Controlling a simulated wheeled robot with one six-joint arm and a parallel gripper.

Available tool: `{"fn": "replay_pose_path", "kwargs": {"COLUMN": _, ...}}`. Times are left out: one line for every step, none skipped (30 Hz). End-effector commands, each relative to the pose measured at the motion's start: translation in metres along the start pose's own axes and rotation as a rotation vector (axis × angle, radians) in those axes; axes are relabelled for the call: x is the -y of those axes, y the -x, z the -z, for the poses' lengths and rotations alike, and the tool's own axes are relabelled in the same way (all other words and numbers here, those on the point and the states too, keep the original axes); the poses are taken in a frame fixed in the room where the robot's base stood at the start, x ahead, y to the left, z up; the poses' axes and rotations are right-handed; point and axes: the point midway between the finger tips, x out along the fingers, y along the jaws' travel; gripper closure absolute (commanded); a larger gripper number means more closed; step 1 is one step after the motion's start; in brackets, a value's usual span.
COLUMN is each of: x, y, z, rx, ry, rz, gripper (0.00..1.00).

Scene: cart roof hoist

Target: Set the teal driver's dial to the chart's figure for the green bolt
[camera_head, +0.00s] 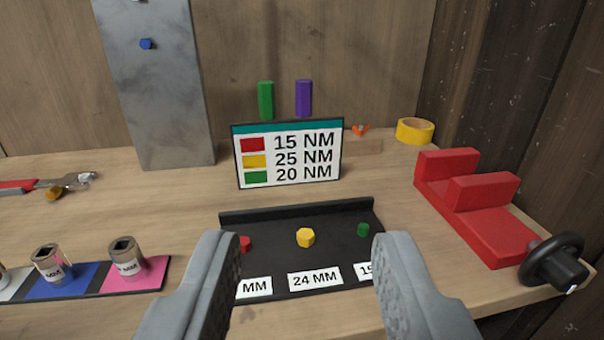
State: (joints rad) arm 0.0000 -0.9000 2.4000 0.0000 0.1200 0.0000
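A chart (289,154) with a teal top band stands upright at the middle of the bench. It reads red 15 NM, yellow 25 NM and green 20 NM. A green bolt (363,230) sits at the right of a black tray (270,221), beyond my right finger. No teal driver shows in this view, and I see no numbered dial. My gripper (306,250) is open and empty, its two grey fingers wide apart in front of the tray.
A yellow bolt (306,237) and a partly hidden red bolt (246,243) are in the tray. A red cradle (480,225) and black knob (556,264) are at right. Sockets (127,257) stand on a coloured strip at left. Yellow tape (415,131) lies behind.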

Motion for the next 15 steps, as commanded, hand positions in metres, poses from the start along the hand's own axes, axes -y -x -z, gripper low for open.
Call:
{"fn": "replay_pose_path", "kwargs": {"x": 0.000, "y": 0.000, "z": 0.000, "rx": 0.000, "ry": 0.000, "rz": 0.000, "gripper": 0.54}}
{"fn": "replay_pose_path", "kwargs": {"x": 0.000, "y": 0.000, "z": 0.000, "rx": 0.000, "ry": 0.000, "rz": 0.000, "gripper": 0.54}}
{"fn": "replay_pose_path", "kwargs": {"x": 0.000, "y": 0.000, "z": 0.000, "rx": 0.000, "ry": 0.000, "rz": 0.000, "gripper": 0.54}}
{"fn": "replay_pose_path", "kwargs": {"x": 0.000, "y": 0.000, "z": 0.000, "rx": 0.000, "ry": 0.000, "rz": 0.000, "gripper": 0.54}}
{"fn": "replay_pose_path", "kwargs": {"x": 0.000, "y": 0.000, "z": 0.000, "rx": 0.000, "ry": 0.000, "rz": 0.000, "gripper": 0.54}}
{"fn": "replay_pose_path", "kwargs": {"x": 0.000, "y": 0.000, "z": 0.000, "rx": 0.000, "ry": 0.000, "rz": 0.000, "gripper": 0.54}}
{"fn": "replay_pose_path", "kwargs": {"x": 0.000, "y": 0.000, "z": 0.000, "rx": 0.000, "ry": 0.000, "rz": 0.000, "gripper": 0.54}}
{"fn": "replay_pose_path", "kwargs": {"x": 0.000, "y": 0.000, "z": 0.000, "rx": 0.000, "ry": 0.000, "rz": 0.000, "gripper": 0.54}}
{"fn": "replay_pose_path", "kwargs": {"x": 0.000, "y": 0.000, "z": 0.000, "rx": 0.000, "ry": 0.000, "rz": 0.000, "gripper": 0.54}}
{"fn": "replay_pose_path", "kwargs": {"x": 0.000, "y": 0.000, "z": 0.000, "rx": 0.001, "ry": 0.000, "rz": 0.001, "gripper": 0.54}}
{"fn": "replay_pose_path", "kwargs": {"x": 0.001, "y": -0.001, "z": -0.001, "rx": 0.003, "ry": -0.001, "rz": 0.003, "gripper": 0.54}}
{"fn": "replay_pose_path", "kwargs": {"x": 0.003, "y": -0.002, "z": -0.002, "rx": 0.010, "ry": -0.002, "rz": 0.009, "gripper": 0.54}}
{"fn": "replay_pose_path", "kwargs": {"x": 0.005, "y": -0.003, "z": -0.003, "rx": 0.017, "ry": -0.003, "rz": 0.015, "gripper": 0.54}}
{"fn": "replay_pose_path", "kwargs": {"x": 0.008, "y": -0.005, "z": -0.005, "rx": 0.028, "ry": -0.004, "rz": 0.023, "gripper": 0.54}}
{"fn": "replay_pose_path", "kwargs": {"x": 0.012, "y": -0.008, "z": -0.008, "rx": 0.044, "ry": -0.006, "rz": 0.037, "gripper": 0.54}}
